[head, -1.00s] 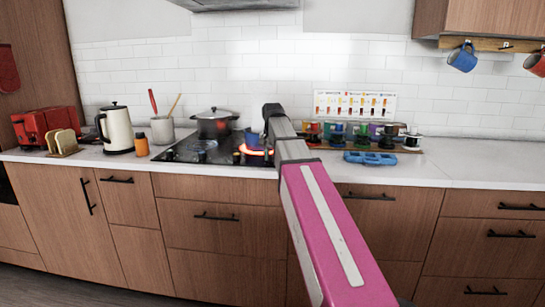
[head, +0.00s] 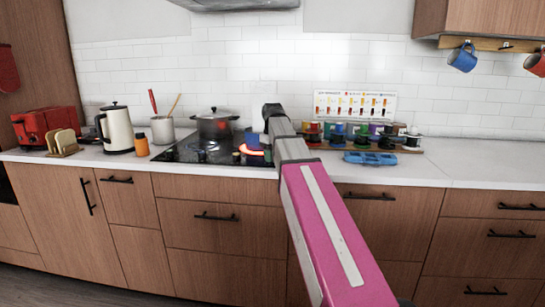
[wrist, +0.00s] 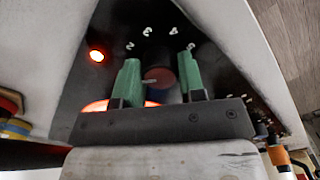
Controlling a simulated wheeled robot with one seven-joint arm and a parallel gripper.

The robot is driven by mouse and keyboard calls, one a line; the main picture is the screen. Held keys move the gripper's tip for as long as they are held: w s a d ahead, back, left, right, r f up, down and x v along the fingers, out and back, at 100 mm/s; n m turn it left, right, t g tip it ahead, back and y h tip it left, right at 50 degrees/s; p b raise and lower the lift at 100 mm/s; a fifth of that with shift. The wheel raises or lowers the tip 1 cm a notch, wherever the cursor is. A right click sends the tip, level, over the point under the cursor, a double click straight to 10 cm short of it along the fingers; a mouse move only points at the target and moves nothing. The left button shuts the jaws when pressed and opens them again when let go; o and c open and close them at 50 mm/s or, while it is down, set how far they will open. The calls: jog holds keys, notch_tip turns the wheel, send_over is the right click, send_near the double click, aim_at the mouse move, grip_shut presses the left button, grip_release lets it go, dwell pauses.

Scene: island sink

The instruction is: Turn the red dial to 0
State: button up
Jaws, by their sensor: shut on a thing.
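The red dial (wrist: 157,84) shows in the wrist view, dark reddish with a pale mark on its face. White numerals, among them 2, 3 and 4, stand on the black cooktop beyond it. My gripper (wrist: 160,70) has its two green fingers on either side of the dial and is shut on it. A small red light (wrist: 97,55) glows left of the fingers. In the head view my pink and grey arm reaches to the cooktop (head: 180,154); the fingers and the dial are hidden there.
A burner (head: 251,151) glows orange by my arm, with a blue item (head: 252,139) near it. A lidded pot (head: 215,126) stands behind. A kettle (head: 117,129) is at left.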

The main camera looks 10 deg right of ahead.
jog(key=n, duration=0.3)
jog(key=shift+n, duration=2.3)
jog(key=o, duration=0.9)
jog(key=shift+r, duration=0.1)
notch_tip(320, 180, up, 11)
jog(key=shift+f, duration=0.15)
